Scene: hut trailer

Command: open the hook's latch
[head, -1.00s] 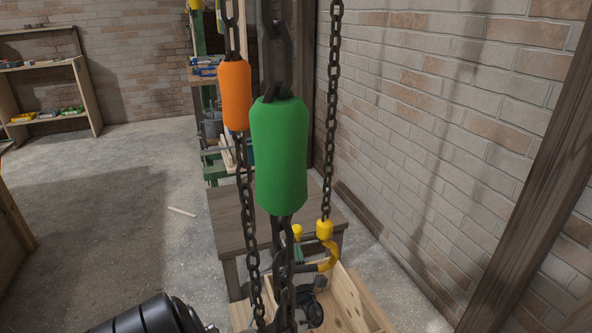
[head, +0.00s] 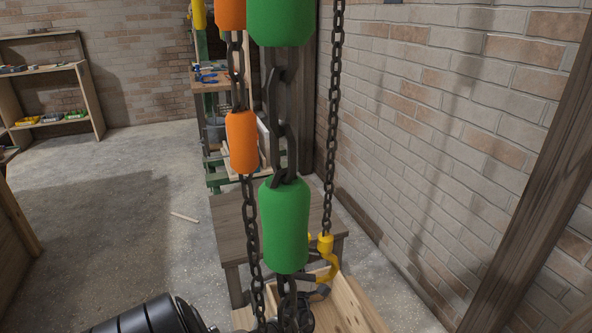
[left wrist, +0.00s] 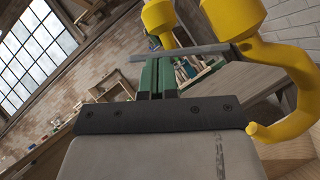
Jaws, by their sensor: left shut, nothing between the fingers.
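A yellow hook (head: 328,264) hangs from a dark chain at the lower middle of the head view. In the left wrist view the hook (left wrist: 298,88) curves down the right side, its tip pointing left. A thin grey strip (left wrist: 190,51), which looks like the latch, runs left from the hook's neck, away from the tip. My left gripper (left wrist: 156,66) is shut and empty. Its green fingers end just by the strip; I cannot tell whether they touch it. In the head view the gripper is hidden behind chains and a green sleeve. My right gripper is not in view.
Chains with green sleeves (head: 284,226) and orange sleeves (head: 242,142) hang in front of the hook. A second yellow piece (left wrist: 158,16) hangs left of it. Below are a wooden crate (head: 352,300) and a grey-brown table (head: 232,222). A brick wall (head: 440,130) stands at right.

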